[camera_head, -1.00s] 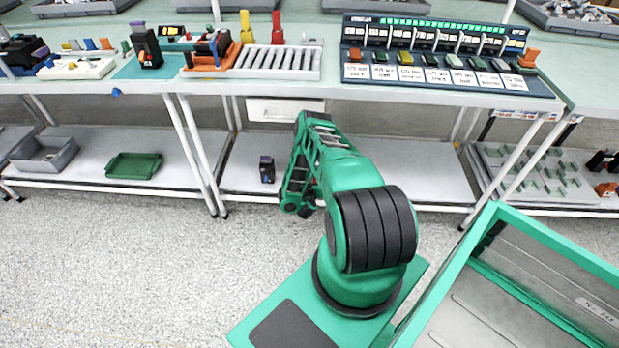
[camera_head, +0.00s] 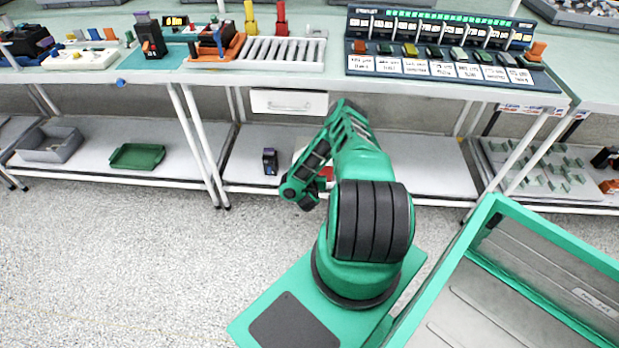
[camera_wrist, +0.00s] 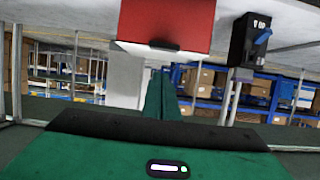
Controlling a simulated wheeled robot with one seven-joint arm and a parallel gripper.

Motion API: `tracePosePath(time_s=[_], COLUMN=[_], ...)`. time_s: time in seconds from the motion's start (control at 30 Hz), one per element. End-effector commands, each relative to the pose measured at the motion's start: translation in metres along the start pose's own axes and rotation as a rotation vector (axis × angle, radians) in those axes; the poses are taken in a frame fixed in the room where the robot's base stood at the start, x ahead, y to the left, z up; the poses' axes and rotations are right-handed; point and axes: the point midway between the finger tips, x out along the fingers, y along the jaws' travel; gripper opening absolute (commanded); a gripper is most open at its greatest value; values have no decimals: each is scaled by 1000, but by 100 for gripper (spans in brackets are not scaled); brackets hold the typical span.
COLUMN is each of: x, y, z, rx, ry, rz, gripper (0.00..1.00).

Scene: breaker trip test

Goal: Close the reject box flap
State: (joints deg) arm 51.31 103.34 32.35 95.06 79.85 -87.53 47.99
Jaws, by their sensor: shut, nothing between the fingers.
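A red panel (camera_wrist: 166,22), which looks like the reject box flap, fills the upper middle of the wrist view. A whitish edge runs along its lower side. In the head view a small red patch (camera_head: 327,173) and a bit of white show behind my arm on the lower shelf. My arm hides most of the box there, so I cannot tell how far the flap is open. My gripper (camera_wrist: 163,96) is shut and empty, with its green fingers below the red panel in the wrist view. I cannot tell whether they touch it. The fingers are not clear in the head view.
A dark breaker (camera_head: 270,161) stands on the lower shelf (camera_head: 245,172), left of my arm; it shows in the wrist view (camera_wrist: 250,41) right of the red panel. A white drawer (camera_head: 289,102) hangs under the worktop. Table legs flank the shelf. A green tray (camera_head: 137,156) lies further left.

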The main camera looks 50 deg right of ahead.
Motion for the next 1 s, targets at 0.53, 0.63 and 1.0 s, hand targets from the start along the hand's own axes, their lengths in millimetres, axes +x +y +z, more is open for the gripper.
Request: tracePosePath(time_s=[0.53, 0.63, 1.0], x=[-38, -48, -65], y=[1, 1, 0], z=[1, 1, 1], rx=[8, 6, 2], ry=[4, 5, 9], rz=[4, 3, 3], gripper=[0, 0, 0])
